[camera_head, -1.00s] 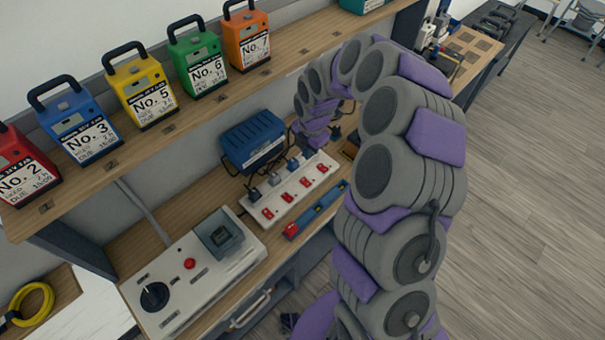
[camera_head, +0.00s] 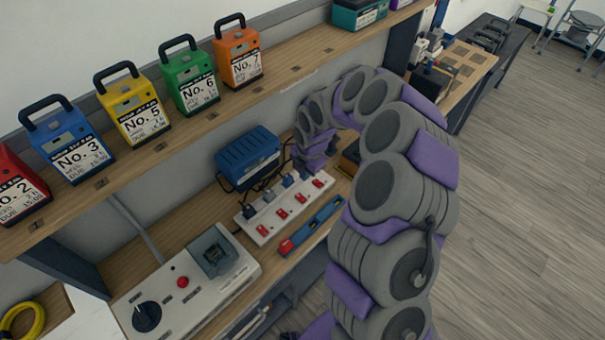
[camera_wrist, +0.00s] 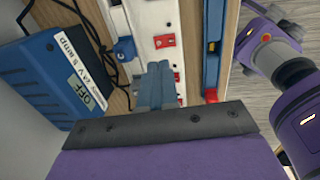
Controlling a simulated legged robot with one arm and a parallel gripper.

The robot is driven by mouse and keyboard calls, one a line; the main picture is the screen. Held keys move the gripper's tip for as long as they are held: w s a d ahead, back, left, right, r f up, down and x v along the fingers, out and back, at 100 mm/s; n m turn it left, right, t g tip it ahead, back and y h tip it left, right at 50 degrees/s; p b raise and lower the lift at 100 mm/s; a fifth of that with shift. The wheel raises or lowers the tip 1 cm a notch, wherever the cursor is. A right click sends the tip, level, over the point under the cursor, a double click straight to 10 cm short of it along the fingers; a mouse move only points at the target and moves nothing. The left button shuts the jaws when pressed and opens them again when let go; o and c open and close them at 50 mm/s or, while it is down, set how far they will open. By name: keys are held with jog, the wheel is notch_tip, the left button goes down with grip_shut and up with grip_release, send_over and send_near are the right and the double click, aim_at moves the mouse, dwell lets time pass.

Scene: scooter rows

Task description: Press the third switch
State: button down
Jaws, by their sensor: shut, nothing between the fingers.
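A white power strip (camera_head: 272,218) lies on the lower bench with a row of several red switches along its front side. In the head view the third switch from the near left end (camera_head: 299,198) is visible and uncovered. My gripper (camera_wrist: 158,70) is shut and empty, pointing at the strip from its far right end. In the wrist view one red switch (camera_wrist: 163,41) shows just past the fingertips, and another (camera_wrist: 177,77) sits right beside the fingers. I cannot tell whether the fingers touch the strip. In the head view the fingertips are hard to make out.
Dark and blue plugs (camera_wrist: 124,48) stand along the strip's back side. A blue charger box (camera_head: 247,158) is behind it, and a blue-and-red bar (camera_head: 315,224) lies in front. A control panel (camera_head: 185,285) is at near left. A shelf with numbered packs (camera_head: 133,110) overhangs.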

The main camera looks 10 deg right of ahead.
aim_at(300, 195)
jog(key=f, duration=0.3)
jog(key=a+f+b, duration=0.1)
jog(key=f, duration=0.2)
jog(key=w+a+f, duration=0.1)
jog(key=f, duration=0.2)
jog(key=shift+f+b, duration=0.25)
jog(key=shift+b, duration=0.05)
jog(key=shift+d+f, duration=0.1)
jog(key=shift+f, duration=0.25)
jog(key=shift+d+f, duration=0.3)
jog(key=shift+d, duration=0.15)
jog(key=shift+a, duration=0.15)
